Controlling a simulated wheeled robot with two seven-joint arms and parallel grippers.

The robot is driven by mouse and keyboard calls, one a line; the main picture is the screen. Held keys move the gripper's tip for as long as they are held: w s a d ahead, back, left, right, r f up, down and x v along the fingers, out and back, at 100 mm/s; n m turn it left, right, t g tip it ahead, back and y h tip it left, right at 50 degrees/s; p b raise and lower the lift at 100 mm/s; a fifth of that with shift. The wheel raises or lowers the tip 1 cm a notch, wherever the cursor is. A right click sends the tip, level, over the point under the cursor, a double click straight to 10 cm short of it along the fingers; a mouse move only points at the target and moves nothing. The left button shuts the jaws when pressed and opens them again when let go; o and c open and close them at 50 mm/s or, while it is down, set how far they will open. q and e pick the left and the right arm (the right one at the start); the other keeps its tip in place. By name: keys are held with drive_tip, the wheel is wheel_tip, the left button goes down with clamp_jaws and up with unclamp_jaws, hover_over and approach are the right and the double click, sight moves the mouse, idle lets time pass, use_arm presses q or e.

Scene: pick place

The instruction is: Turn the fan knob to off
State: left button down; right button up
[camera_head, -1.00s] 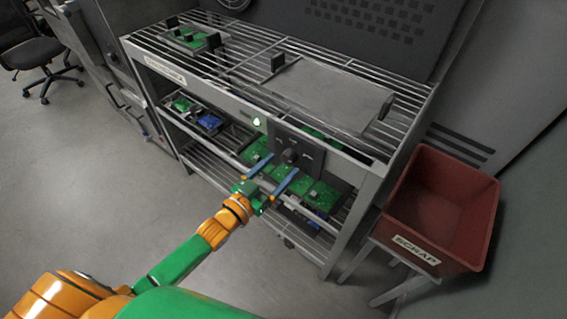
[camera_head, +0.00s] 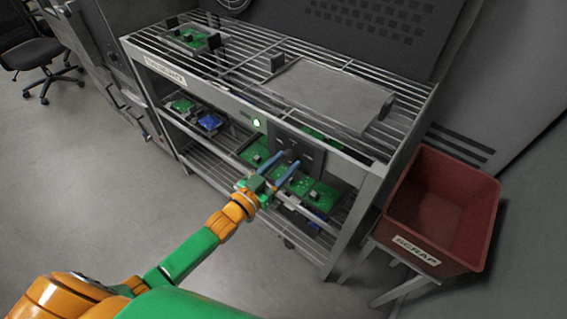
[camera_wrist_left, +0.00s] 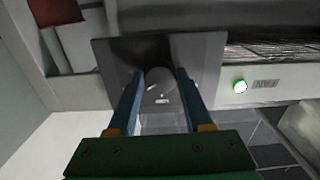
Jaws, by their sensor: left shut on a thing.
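The fan knob (camera_wrist_left: 158,88) is a dark round knob on a dark square plate (camera_wrist_left: 207,58) on the front rail of the rack. In the head view the plate (camera_head: 308,150) shows, and the knob is mostly hidden by the fingers. My right gripper is not in view.
A metal rack (camera_head: 360,196) carries green boards (camera_head: 318,194) on its shelves below the knob. A grey flat plate (camera_head: 325,92) lies on top. A red scrap bin (camera_head: 480,232) stands at the right.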

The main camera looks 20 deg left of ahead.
use_arm(q)
drive_tip(key=n, duration=0.8)
drive_tip(key=shift+d+n, duration=0.1)
drive_tip(key=shift+n, duration=0.2)
drive_tip(key=n, duration=0.2)
drive_tip(key=shift+n, duration=0.4)
drive_tip(key=n+b, duration=0.1)
drive_tip(key=n, duration=0.4)
drive_tip(key=n+b, duration=0.1)
drive_tip(key=n, duration=0.3)
drive_tip(key=shift+r+n+b, duration=0.1)
drive_tip(key=shift+n+b, duration=0.4)
drive_tip(key=shift+n, duration=1)
